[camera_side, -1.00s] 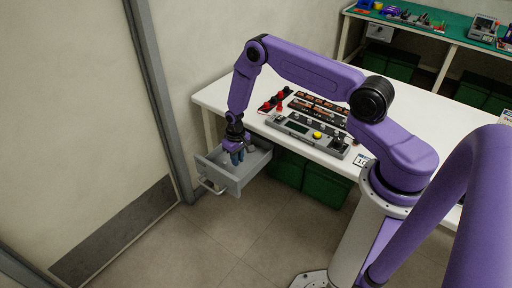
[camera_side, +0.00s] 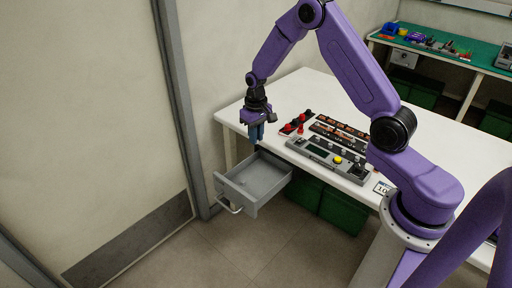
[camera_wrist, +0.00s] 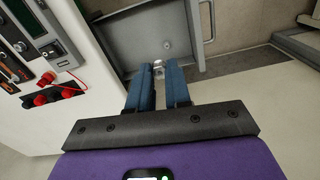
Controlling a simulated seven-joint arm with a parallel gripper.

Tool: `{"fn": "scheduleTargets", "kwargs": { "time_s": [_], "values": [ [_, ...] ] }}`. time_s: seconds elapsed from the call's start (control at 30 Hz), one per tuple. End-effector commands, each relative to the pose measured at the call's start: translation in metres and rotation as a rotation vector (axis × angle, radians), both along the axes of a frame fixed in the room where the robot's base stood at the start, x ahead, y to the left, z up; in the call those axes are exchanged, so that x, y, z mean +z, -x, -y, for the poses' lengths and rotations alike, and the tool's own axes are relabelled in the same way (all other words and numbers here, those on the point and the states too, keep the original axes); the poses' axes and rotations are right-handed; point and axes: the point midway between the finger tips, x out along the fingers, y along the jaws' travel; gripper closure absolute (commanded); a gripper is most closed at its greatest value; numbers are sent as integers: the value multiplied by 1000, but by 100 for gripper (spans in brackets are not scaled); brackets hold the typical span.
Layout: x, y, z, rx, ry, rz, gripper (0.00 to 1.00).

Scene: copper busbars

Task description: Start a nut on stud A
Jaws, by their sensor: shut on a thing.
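My gripper (camera_side: 256,138) hangs above the open grey drawer (camera_side: 269,198), fingers pointing down. In the wrist view its two blue fingers (camera_wrist: 158,78) are shut on a small silvery nut (camera_wrist: 158,65) at their tips. The inside of the drawer (camera_wrist: 125,32) shows below and beyond the fingers, with another small shiny piece (camera_wrist: 166,45) in it. The black panels with copper-coloured busbars (camera_side: 340,134) lie on the white table, to the right of my gripper. Stud A cannot be made out; the studs and their labels are too small to read.
A grey device with a yellow button (camera_side: 337,160) sits along the table's front edge. Red and black knobbed parts (camera_side: 292,127) are left of the panels. Green bins (camera_side: 340,207) stand under the table. The white table (camera_side: 300,88) is clear behind the panels.

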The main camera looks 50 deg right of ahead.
Motion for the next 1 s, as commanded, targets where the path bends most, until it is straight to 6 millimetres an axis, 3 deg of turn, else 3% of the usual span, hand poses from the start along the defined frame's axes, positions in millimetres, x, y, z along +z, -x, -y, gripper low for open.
{"fn": "scheduleTargets", "kwargs": {
  "time_s": [0.27,0.37,0.53,0.8,1.0],
  "values": [
    [1,-10,60,79,0,1,100],
    [1,-12,93,124,0,1,100],
    [1,-8,167,222,1,1,100],
    [1,27,291,400,0,0,100],
    [1,55,348,493,0,0,100]
  ]
}}
